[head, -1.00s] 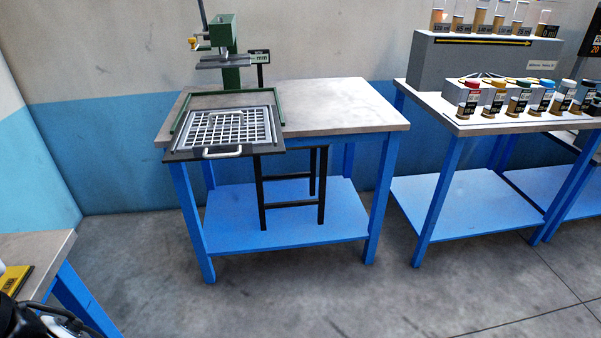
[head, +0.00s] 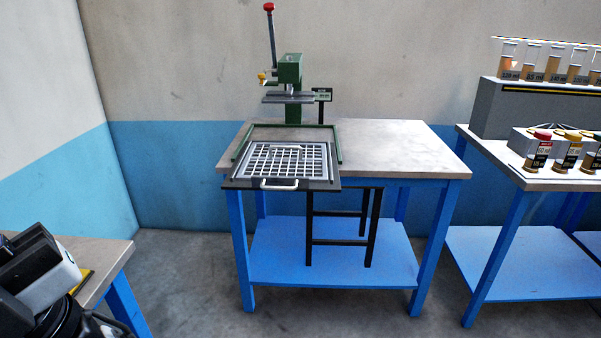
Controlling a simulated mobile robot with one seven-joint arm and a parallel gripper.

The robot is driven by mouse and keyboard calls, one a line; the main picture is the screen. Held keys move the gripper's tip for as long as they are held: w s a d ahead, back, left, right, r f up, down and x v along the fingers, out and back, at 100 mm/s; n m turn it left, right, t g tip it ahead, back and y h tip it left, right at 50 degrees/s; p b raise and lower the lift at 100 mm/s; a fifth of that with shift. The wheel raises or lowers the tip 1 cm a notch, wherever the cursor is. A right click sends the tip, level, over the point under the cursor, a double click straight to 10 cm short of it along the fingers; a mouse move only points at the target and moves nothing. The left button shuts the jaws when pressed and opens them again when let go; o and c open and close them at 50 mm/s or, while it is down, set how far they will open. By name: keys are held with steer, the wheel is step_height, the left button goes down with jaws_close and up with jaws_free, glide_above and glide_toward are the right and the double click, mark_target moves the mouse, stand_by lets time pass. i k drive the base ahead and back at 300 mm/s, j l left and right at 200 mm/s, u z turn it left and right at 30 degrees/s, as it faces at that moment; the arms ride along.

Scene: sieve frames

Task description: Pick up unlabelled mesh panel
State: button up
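A grey mesh panel (head: 270,160) with a square grid lies flat in a dark tray (head: 238,183) with a white handle at its front. The tray sits at the front left of a blue-legged table, inside a green frame (head: 340,145). I cannot make out any label on the panel. Part of my arm (head: 40,275) shows at the lower left, well apart from the panel. Its fingertips cannot be made out, so I cannot tell whether my gripper is open or shut.
A green press (head: 290,75) with a red-knobbed lever stands behind the tray. The grey tabletop (head: 400,150) is bare on the right. Another table at right holds coloured-cap bottles (head: 538,148) and glass tubes. A table corner (head: 110,262) is at lower left. Floor between is clear.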

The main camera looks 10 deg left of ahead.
mark_target(240, 175)
steer(key=i+l+u, duration=0.35)
steer(key=i+l, duration=0.3)
steer(key=i+l+u, duration=0.3)
steer(key=i+l, duration=0.5)
steer(key=i+l+u, duration=0.2)
steer(key=i+l, duration=0.3)
steer(key=l, duration=0.15)
steer(key=i, duration=0.35)
